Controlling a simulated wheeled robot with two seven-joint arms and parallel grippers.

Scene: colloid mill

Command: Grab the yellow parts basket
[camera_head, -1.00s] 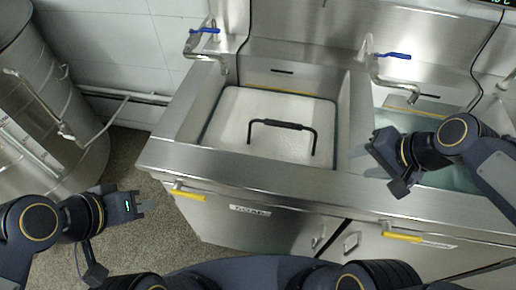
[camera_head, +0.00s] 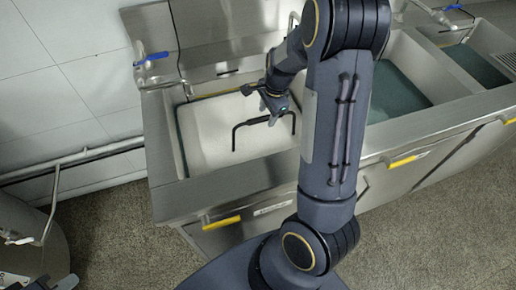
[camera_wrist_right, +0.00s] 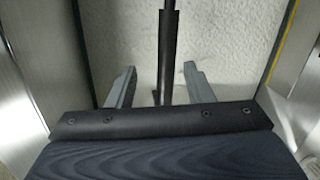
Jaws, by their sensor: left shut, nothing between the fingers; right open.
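A white block-like thing (camera_head: 215,140) with a rough top and a black bar handle (camera_head: 238,128) sits in the left sink basin. No plainly yellow basket shows. My right gripper (camera_head: 272,112) is over the handle, at its middle part. In the right wrist view my right gripper (camera_wrist_right: 158,80) is open, with the black handle bar (camera_wrist_right: 168,50) running between its two fingers. The white surface (camera_wrist_right: 225,35) lies beneath. Whether the fingers touch the bar cannot be told.
The steel sink (camera_head: 170,205) has yellow handles (camera_head: 222,223) on its front. A blue-levered tap (camera_head: 152,58) stands behind the left basin. More basins (camera_head: 400,95) with greenish water lie to the right. A steel vessel (camera_head: 30,235) stands at left. My right arm hides the middle.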

